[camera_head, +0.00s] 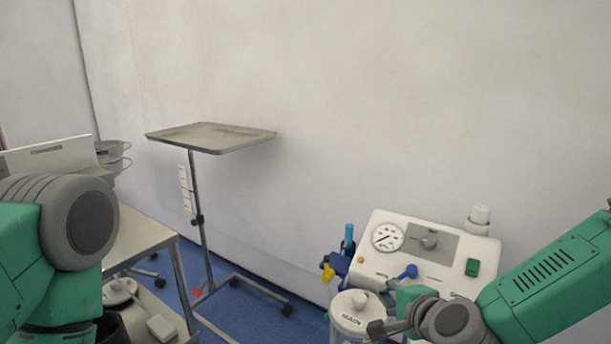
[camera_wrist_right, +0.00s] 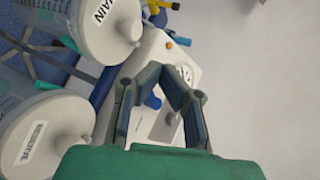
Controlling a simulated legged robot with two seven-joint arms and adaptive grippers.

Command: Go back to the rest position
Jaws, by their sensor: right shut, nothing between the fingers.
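My right arm comes in from the right in the head view, and its gripper (camera_head: 382,328) is low in the picture, in front of the white suction machine (camera_head: 440,250). In the wrist view the fingers of the right gripper (camera_wrist_right: 172,72) come together at the tips, with nothing between them. In the head view the gripper overlaps the edge of a labelled canister (camera_head: 350,301); I cannot tell if they touch. My left arm shows at the left edge, but its gripper is out of view.
The wrist view shows canisters marked MAIN (camera_wrist_right: 104,40) and RESERVE (camera_wrist_right: 62,122) close on the left. A steel tray stand (camera_head: 208,137) is by the wall. A table (camera_head: 145,238) is beside my left arm. Blue floor lies between stand and machine.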

